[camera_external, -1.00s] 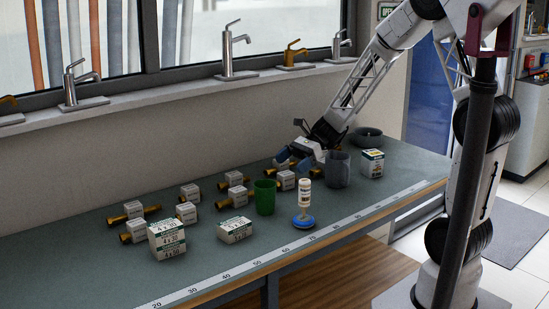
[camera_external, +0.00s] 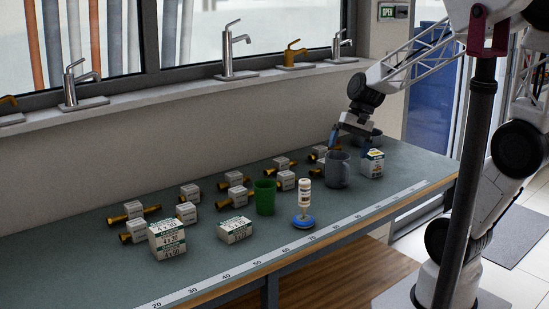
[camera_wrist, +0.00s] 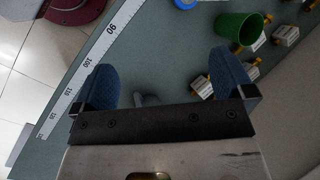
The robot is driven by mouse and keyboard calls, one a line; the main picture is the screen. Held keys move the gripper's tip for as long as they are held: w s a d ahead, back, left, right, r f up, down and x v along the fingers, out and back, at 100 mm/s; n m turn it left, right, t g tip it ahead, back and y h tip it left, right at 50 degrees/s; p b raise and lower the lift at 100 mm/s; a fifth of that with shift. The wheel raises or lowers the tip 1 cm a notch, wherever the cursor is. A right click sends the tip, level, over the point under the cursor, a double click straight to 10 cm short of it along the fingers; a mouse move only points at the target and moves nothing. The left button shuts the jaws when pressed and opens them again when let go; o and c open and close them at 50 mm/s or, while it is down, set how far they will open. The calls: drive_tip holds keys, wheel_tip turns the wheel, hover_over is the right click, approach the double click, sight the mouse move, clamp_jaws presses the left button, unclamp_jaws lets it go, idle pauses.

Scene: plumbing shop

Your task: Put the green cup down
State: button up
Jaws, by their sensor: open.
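The green cup (camera_external: 265,197) stands upright on the bench among boxes and brass fittings, left of the blue-based white bottle. It also shows in the wrist view (camera_wrist: 237,27), beyond my fingers at upper right. My gripper (camera_external: 335,138) is well to the right of the cup and farther back, above the bench behind the grey mug (camera_external: 337,172). In the wrist view its two blue finger pads (camera_wrist: 166,80) are wide apart, open, and clear of the cup. A small grey shape between them is too unclear to name.
A white bottle on a blue base (camera_external: 304,203) stands close to the cup. White boxes (camera_external: 235,229) and brass fittings (camera_external: 133,211) fill the left and back. A carton (camera_external: 372,163) stands right of the mug. A measuring strip (camera_external: 254,264) runs along the front edge.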

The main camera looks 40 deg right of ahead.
drive_tip(key=s+d+r+n+t+h, duration=0.3)
drive_tip(key=s+d+r+n+h, duration=0.1)
drive_tip(key=s+d+n+h, duration=0.1)
drive_tip(key=s+d+n, duration=0.1)
drive_tip(key=s+d, duration=0.1)
drive_tip(key=s, duration=0.1)
drive_tip(key=shift+s+d+r, duration=0.2)
drive_tip(key=shift+d+r, duration=0.05)
drive_tip(key=shift+r, duration=0.05)
idle(1.1)
